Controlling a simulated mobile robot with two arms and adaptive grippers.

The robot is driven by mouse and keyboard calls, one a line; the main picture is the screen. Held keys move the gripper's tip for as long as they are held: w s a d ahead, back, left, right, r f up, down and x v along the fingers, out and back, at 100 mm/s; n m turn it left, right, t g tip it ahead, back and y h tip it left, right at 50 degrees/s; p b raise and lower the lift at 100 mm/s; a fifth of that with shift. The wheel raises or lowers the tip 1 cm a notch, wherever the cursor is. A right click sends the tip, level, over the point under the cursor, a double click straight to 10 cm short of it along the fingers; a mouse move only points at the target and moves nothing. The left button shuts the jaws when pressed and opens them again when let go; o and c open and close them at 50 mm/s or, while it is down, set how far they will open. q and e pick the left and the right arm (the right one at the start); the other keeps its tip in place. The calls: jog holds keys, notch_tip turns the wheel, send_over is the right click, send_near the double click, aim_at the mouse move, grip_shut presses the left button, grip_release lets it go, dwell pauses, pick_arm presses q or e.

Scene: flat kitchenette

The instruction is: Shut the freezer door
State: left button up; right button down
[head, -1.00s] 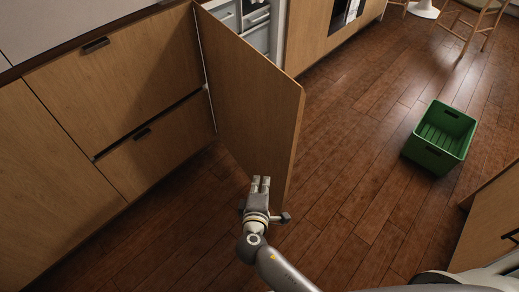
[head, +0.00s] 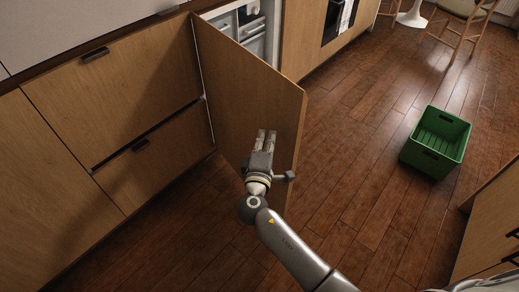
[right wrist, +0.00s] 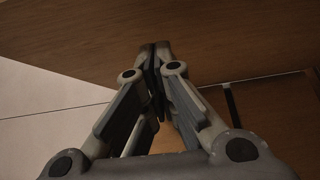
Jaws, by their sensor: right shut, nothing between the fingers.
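The freezer door (head: 245,85) is a tall wooden panel that stands open, swung out from the cabinet front. Behind it, part of the freezer interior (head: 252,22) shows with pale drawers. My right gripper (head: 266,133) is shut and empty, in front of the door's outer face near its free edge. In the right wrist view the closed fingertips (right wrist: 155,48) point toward a wooden panel (right wrist: 230,40). I cannot tell whether they touch it. My left gripper is not in view.
Wooden drawers (head: 120,80) line the left side, close to the door's hinge side. A green crate (head: 436,141) sits on the floor to the right. An oven (head: 338,18) and chairs (head: 462,12) are farther back. The wooden floor between door and crate is clear.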

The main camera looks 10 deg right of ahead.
jog(key=shift+w+d, duration=0.25)
jog(key=shift+d, duration=0.25)
jog(key=shift+w+d, duration=0.2)
jog(key=shift+d, duration=0.3)
jog(key=shift+d, duration=0.1)
